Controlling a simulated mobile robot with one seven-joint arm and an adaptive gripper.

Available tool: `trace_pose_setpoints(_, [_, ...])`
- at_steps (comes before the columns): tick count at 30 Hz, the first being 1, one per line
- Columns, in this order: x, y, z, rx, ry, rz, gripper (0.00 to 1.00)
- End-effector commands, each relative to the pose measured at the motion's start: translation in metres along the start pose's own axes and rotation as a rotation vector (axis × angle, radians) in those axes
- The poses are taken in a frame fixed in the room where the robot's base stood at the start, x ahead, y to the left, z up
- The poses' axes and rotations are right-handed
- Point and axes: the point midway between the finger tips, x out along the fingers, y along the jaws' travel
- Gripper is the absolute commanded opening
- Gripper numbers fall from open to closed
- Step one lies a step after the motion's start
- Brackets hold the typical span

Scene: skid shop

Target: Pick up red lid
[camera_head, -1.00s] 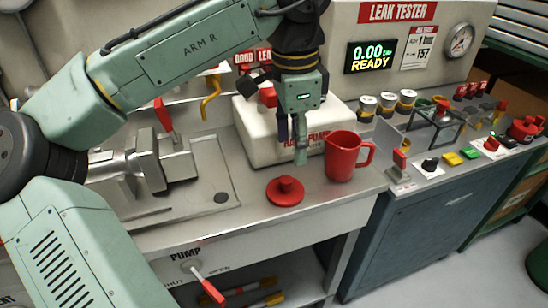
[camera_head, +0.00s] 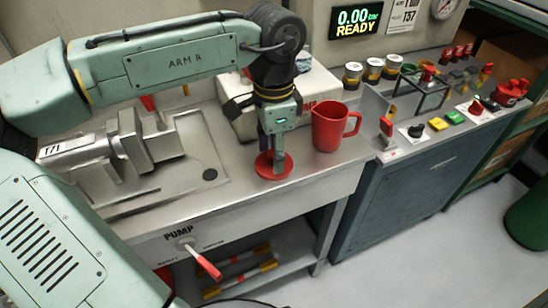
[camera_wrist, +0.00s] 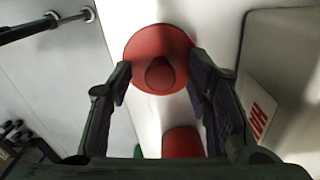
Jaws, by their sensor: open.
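The red lid (camera_head: 264,166) is a round disc with a knob on top. It lies flat on the steel bench near its front edge. My gripper (camera_head: 272,158) points down over the lid and partly hides it. In the wrist view the lid (camera_wrist: 158,56) shows with its knob between and just beyond the two fingertips (camera_wrist: 159,75). The fingers are apart with nothing between them held. Whether a finger touches the lid cannot be told.
A red jug (camera_head: 329,127) stands close to the right of my gripper. A white box (camera_head: 318,82) sits behind, a vise (camera_head: 140,145) to the left. The pump handle (camera_head: 207,266) sticks out below the bench front. A control bench (camera_head: 420,150) with buttons is at the right.

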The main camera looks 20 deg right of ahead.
Motion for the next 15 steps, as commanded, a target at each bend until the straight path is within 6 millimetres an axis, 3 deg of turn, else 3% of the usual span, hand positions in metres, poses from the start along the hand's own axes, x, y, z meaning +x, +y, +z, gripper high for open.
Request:
trace_pose_setpoints(9, [0.0077,0.0001,0.0002,0.0,0.0,0.0,0.46])
trace_pose_setpoints(15, [0.0075,0.0,0.0001,0.0,0.001,0.0,0.33])
